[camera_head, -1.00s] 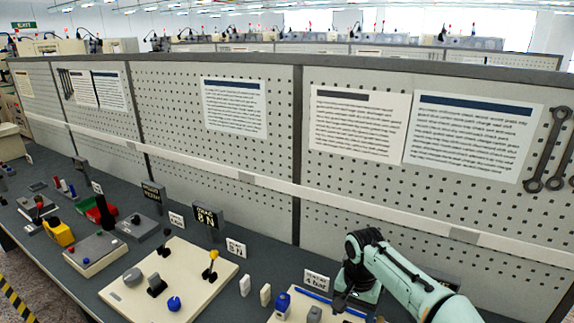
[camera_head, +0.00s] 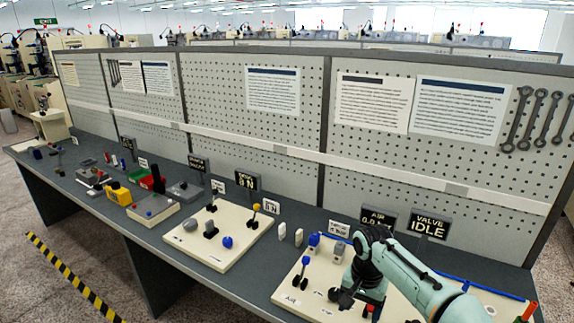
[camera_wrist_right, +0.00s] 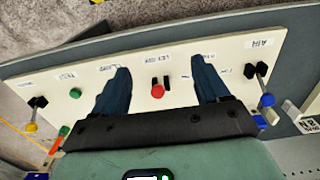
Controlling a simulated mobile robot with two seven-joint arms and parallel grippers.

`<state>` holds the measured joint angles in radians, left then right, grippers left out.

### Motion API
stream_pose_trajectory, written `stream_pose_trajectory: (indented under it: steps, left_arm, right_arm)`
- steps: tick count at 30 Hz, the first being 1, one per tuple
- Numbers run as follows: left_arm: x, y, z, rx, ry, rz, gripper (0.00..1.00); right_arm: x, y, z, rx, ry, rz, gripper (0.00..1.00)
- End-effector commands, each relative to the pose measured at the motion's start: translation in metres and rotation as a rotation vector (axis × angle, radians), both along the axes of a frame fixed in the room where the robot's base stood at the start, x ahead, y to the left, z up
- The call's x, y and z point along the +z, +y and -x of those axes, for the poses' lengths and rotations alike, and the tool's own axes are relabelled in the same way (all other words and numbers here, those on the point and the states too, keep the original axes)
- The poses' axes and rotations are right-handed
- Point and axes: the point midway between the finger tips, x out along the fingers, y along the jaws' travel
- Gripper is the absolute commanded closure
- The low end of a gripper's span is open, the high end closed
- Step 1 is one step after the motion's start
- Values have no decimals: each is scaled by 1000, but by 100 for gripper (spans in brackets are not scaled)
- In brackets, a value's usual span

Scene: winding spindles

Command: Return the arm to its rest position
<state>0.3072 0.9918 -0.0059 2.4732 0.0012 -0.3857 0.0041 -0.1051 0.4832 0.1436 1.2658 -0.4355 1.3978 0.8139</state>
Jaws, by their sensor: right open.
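My right arm, pale green, comes in from the lower right of the head view. Its dark right gripper (camera_head: 352,298) hangs over the cream control panel (camera_head: 287,291) at the right of the bench. In the wrist view the two blue-black fingers of the right gripper (camera_wrist_right: 160,88) are spread wide with nothing between them held. A red-knobbed lever (camera_wrist_right: 158,90) stands on the panel in the gap between the fingers, and I cannot tell how far below. My left gripper is not in view.
A blue-knobbed lever (camera_wrist_right: 267,100) and a yellow-knobbed lever (camera_wrist_right: 31,126) flank the fingers. A pegboard wall (camera_head: 255,130) closes off the bench's back.

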Motion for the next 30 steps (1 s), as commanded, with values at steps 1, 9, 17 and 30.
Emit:
stream_pose_trajectory:
  steps: [1,9,17,30]
  left_arm:
    - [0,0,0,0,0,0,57]
    - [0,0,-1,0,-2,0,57]
    - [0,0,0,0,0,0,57]
    - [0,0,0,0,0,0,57]
  right_arm:
    - [-22,2,0,21,17,-11,26]
    - [-186,29,30,184,49,-178,26]
    - [-337,51,146,219,41,-347,26]
    - [-394,48,300,179,8,-330,26]
